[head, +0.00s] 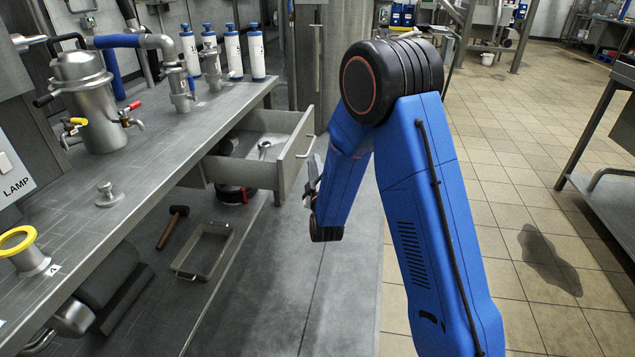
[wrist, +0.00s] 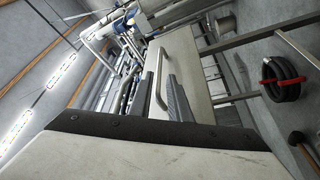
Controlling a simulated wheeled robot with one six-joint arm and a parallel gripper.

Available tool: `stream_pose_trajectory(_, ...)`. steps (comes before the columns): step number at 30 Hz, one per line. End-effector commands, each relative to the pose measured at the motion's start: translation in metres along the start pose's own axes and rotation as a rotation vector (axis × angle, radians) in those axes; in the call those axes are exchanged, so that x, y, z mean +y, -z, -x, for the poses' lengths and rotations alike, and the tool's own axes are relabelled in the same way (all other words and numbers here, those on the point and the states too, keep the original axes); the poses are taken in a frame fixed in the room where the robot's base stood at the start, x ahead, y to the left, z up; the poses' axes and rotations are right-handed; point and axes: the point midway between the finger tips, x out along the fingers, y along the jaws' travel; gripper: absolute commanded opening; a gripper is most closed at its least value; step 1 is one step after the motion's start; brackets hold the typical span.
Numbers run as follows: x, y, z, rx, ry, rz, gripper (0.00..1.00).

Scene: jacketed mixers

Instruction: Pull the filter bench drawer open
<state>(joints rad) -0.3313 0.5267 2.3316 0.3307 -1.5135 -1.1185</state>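The filter bench drawer (head: 294,172) is grey and stands pulled out from under the bench top in the head view, its inside showing. A metal bar handle (head: 308,147) is on its front. In the wrist view the drawer front (wrist: 187,62) and the curved handle (wrist: 162,68) are ahead of my gripper. My gripper (wrist: 160,82) has its two fingers apart, with part of the handle seen between them; I cannot tell whether they touch it. In the head view my gripper (head: 312,178) is beside the drawer front, partly hidden by my arm.
The bench top (head: 150,165) carries a steel vessel (head: 88,98) and several white-blue cylinders (head: 233,53). A ladle (head: 264,147) lies in the drawer. Tiled floor at right is mostly clear.

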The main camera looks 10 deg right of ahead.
Motion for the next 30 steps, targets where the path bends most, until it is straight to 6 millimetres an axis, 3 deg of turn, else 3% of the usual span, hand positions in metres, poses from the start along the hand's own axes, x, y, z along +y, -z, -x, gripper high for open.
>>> stream_pose_trajectory(6, -0.001, 0.001, 0.043, 0.001, 0.003, 0.001, 0.17)
stream_pose_trajectory(12, -0.001, 0.000, 0.069, 0.001, 0.002, 0.000, 0.17)
stream_pose_trajectory(18, 0.000, 0.000, 0.079, 0.000, 0.001, 0.001, 0.17)
stream_pose_trajectory(30, 0.002, 0.000, 0.079, -0.004, 0.007, -0.010, 0.17)
